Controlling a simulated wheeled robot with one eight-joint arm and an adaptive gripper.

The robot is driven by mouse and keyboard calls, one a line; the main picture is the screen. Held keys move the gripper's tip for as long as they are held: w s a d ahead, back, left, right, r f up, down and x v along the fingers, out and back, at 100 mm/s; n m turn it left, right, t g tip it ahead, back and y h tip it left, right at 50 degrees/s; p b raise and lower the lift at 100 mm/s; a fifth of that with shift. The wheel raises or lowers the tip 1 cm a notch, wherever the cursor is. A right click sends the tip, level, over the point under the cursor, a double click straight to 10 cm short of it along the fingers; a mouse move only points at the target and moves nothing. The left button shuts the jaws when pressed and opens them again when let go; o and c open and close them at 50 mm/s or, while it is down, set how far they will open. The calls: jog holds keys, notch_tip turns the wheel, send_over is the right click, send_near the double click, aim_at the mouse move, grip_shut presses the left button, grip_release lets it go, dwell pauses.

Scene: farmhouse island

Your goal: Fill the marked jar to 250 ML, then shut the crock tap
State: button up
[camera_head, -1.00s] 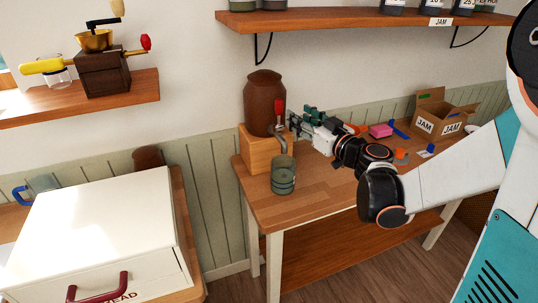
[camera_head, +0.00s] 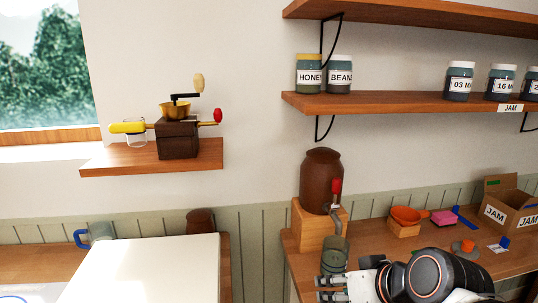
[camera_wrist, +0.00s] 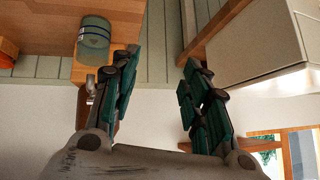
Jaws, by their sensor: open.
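The brown crock (camera_head: 322,182) stands on a wooden block (camera_head: 312,228) on the worktable. Its metal tap has a red handle (camera_head: 337,187) that stands upright. The green-grey glass jar (camera_head: 334,256) stands below the spout, and the jar also shows in the wrist view (camera_wrist: 94,42). I cannot read its marks or level, nor tell whether liquid runs. My gripper (camera_head: 320,290) is open and empty, low at the table's front, below the jar in the head view. In the wrist view, the gripper's teal fingers (camera_wrist: 160,62) are apart, with the jar beyond the left one.
An orange pan (camera_head: 408,214), a pink block (camera_head: 444,217) and a JAM box (camera_head: 510,203) are on the worktable to the right. A white-topped box (camera_head: 150,270) stands at left. A grinder (camera_head: 177,135) sits on a shelf. Labelled jars (camera_head: 310,74) line the shelf above.

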jog(key=s+d+f+m+g+h, duration=0.1)
jog(key=s+d+m+h, duration=0.1)
jog(key=s+d, duration=0.4)
jog(key=shift+s+d+f+h, duration=0.15)
jog(key=shift+s+d+h, duration=0.35)
jog(key=shift+h, duration=0.4)
jog(key=shift+a, duration=0.15)
